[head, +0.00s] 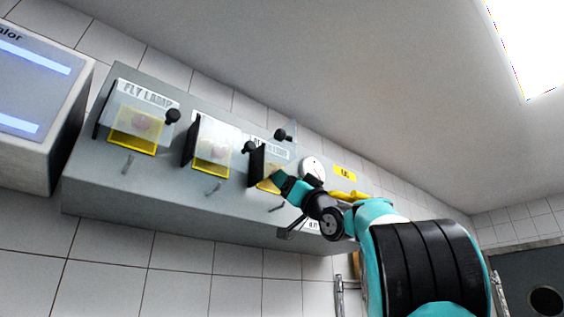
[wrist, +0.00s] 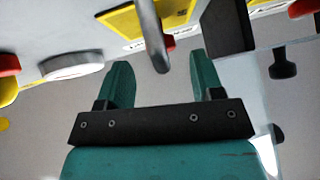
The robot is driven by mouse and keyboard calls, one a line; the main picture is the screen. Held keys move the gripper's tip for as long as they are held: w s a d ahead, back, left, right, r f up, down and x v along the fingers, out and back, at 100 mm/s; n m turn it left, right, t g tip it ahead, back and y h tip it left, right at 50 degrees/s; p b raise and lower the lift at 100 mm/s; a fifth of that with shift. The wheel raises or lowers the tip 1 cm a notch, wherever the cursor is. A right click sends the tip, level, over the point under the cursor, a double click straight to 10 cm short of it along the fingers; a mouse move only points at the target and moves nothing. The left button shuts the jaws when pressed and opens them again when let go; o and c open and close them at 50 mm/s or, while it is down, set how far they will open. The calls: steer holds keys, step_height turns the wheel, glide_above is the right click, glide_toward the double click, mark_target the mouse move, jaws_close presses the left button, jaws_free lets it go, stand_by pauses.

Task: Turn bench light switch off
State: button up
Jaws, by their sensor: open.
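A grey panel carries a row of yellow-framed switch positions with clear covers. My teal gripper (head: 278,180) is at the third one from the left, whose label (head: 268,146) is partly hidden and unreadable. In the wrist view my gripper (wrist: 162,68) is open and empty, its two fingers pointing at the panel. A grey metal lever (wrist: 151,32) stands between and just beyond the fingertips; I cannot tell if a finger touches it.
Two covered switches stand to the left, the first (head: 136,128) labelled "FLY LAMP", the second (head: 212,155) unreadable. A grey box with a screen (head: 35,75) is far left.

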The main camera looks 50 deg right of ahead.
steer(key=shift+p+x, duration=0.9)
steer(key=shift+x, duration=0.75)
steer(key=c, duration=0.9)
